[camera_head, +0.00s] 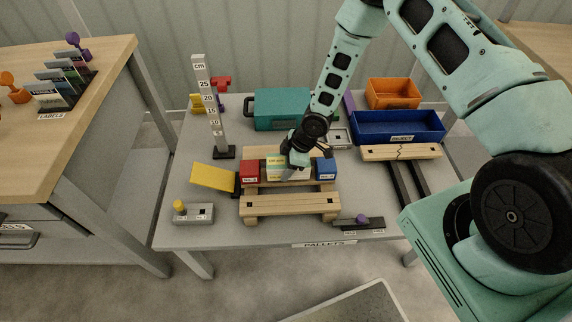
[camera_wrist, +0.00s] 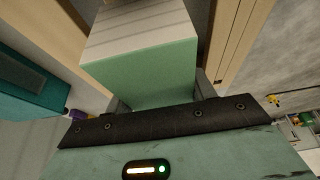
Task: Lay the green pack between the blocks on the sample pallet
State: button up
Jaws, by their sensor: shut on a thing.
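The sample pallet (camera_head: 290,207) is a light wooden pallet at the middle of the grey table. A red block (camera_head: 250,172) sits on its left part and a blue block (camera_head: 325,169) on its right part. The green pack, pale green and white (camera_head: 275,168), is in the gap between the blocks. My gripper (camera_head: 297,160) comes down from above and is shut on the pack. In the wrist view the pack (camera_wrist: 140,70) fills the space between the fingers. I cannot tell whether its underside touches the pallet boards.
A height post (camera_head: 204,105) and yellow ramp (camera_head: 214,178) stand left of the pallet. A teal case (camera_head: 276,108) is behind. Blue (camera_head: 375,127) and orange (camera_head: 393,93) bins and a cracked board (camera_head: 400,152) are at right. A grey fixture (camera_head: 193,215) sits front left.

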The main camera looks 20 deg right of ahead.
jog(key=shift+f+b, duration=0.4)
jog(key=shift+f, duration=0.25)
jog(key=o, duration=1.3)
jog(key=p+v, duration=0.2)
jog(key=v, duration=1.5)
jog(key=shift+r, duration=0.25)
jog(key=s+a+r+m+h+p, duration=0.1)
jog(key=s+a+r+h, duration=0.2)
jog(key=r, duration=0.4)
jog(key=s+a+r+m+h+p, duration=0.1)
jog(key=s+a+r+m, duration=0.1)
jog(key=s+a+r, duration=0.4)
jog(key=s+a+r+m, duration=0.1)
jog(key=s+r, duration=0.3)
jog(key=s, duration=0.1)
jog(key=s+a+r+m+g, duration=0.1)
jog(key=s+r, duration=0.3)
jog(key=s, duration=0.1)
jog(key=s+a+r+m, duration=0.1)
jog(key=s+r, duration=0.3)
jog(key=s, duration=0.2)
jog(key=shift+r+m, duration=0.2)
jog(key=shift+m, duration=0.2)
